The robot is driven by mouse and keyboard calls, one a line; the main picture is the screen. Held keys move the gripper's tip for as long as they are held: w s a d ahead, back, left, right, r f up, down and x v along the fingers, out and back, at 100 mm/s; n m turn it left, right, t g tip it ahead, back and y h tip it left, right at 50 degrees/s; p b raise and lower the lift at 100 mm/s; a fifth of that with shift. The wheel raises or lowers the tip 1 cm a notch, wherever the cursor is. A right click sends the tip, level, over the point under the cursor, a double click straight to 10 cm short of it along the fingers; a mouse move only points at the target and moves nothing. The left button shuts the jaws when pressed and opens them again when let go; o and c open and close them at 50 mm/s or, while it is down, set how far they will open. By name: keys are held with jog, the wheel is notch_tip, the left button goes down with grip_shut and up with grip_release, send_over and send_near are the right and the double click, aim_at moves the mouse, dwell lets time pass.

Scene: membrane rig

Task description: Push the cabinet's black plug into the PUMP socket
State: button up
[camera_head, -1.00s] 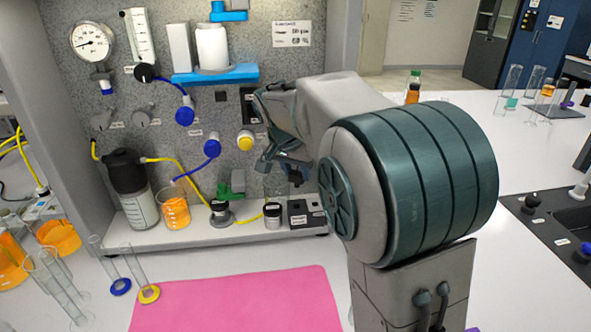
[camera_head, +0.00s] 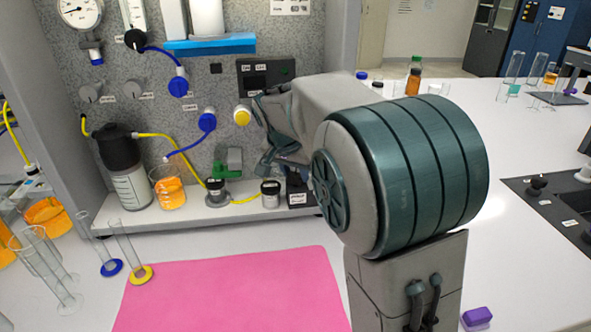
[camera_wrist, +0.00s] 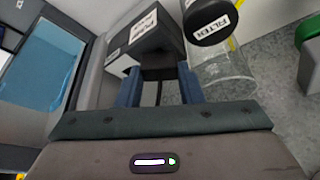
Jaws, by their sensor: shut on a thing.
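My gripper (camera_wrist: 159,88) shows in the wrist view with its two blue fingers on either side of a dark piece, which I take to be the black plug (camera_wrist: 158,66). In the head view my gripper (camera_head: 272,168) is low in front of the cabinet, above a black box (camera_head: 299,190) on the shelf. A black panel (camera_head: 255,80) with small labels is on the cabinet wall; I cannot tell which socket is PUMP.
A FILTER jar (camera_wrist: 207,22) stands close beside the box and the right finger; it also shows in the head view (camera_head: 270,194). The pink mat (camera_head: 230,295) is clear.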

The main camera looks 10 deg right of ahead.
jog(key=shift+f, duration=0.15)
dwell(0.4)
jog(key=o, duration=1)
jog(key=shift+o, duration=0.2)
jog(key=v, duration=1.4)
jog(key=shift+s+f, duration=0.1)
jog(key=s+d+f+n+y+p, duration=0.1)
jog(key=s+d+f+n, duration=0.1)
jog(key=s+f, duration=0.3)
jog(key=s+d+f+n+p, duration=0.1)
jog(key=s+d+f+n, duration=0.1)
jog(key=s, duration=0.8)
jog(key=s+d+f+n+g+y+p, duration=0.1)
jog(key=s+d+f+n, duration=0.1)
jog(key=s+f, duration=0.5)
jog(key=shift+s+d+f+n+y, duration=0.25)
jog(key=shift+d+f+n+y, duration=0.1)
jog(key=shift+d, duration=0.45)
